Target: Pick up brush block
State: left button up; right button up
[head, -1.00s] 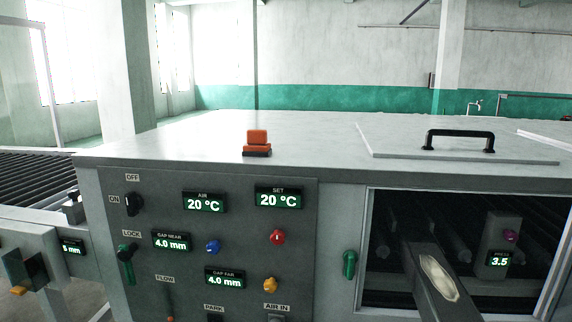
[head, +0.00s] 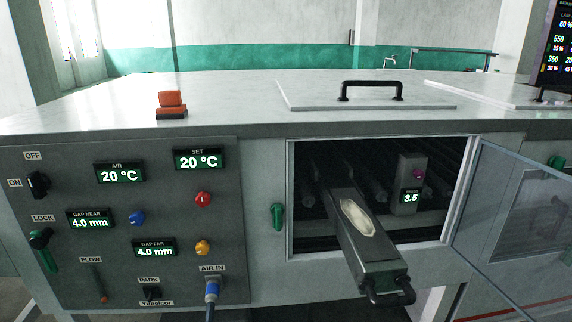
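The brush block (head: 171,104) is most likely the small orange block with a dark base on top of the machine, near its front edge at the left. It stands upright, and nothing touches it. Neither of my grippers shows in the head view, so I cannot tell how they stand.
The machine top (head: 230,98) is clear around the block. A lid with a black handle (head: 371,84) lies to the right. Below are a control panel (head: 120,220), a drawer (head: 365,245) sticking out of an opening, and an open glass door (head: 510,220).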

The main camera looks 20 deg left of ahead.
aim_at(170, 106)
jog(key=k, duration=0.5)
jog(key=u, duration=2.15)
jog(key=i, duration=1.3)
jog(key=z, duration=2.4)
